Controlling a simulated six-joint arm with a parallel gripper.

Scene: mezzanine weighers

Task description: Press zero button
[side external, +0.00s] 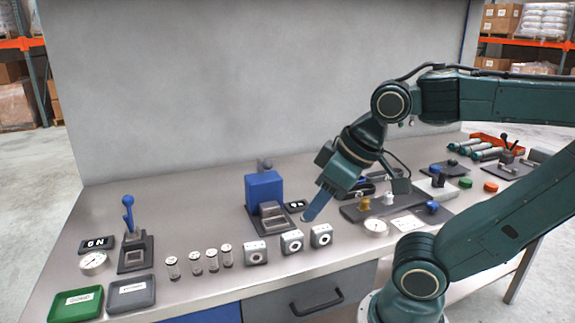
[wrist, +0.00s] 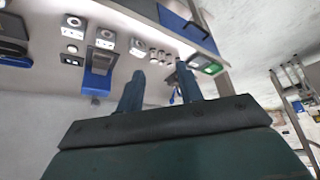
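A small pale round button (wrist: 72,48) shows in the wrist view between a black display (wrist: 71,59) and a grey block; I cannot read a label on it. In the side view the display (side external: 296,205) stands right of a blue press-like device (side external: 264,188), and the button spot is largely hidden by my fingers. The device also shows in the wrist view (wrist: 97,82). My gripper (side external: 308,216) points down and left near the display; contact with anything cannot be told. In the wrist view my gripper's (wrist: 160,90) two fingers are apart with nothing between them.
Three grey blocks with round faces (side external: 291,242) stand at the front. Several small cylinders (side external: 197,263) are left of them. A blue-handled device (side external: 129,225) and a green tray (side external: 76,304) are at the left. A dark plate with parts (side external: 352,215) lies to the right.

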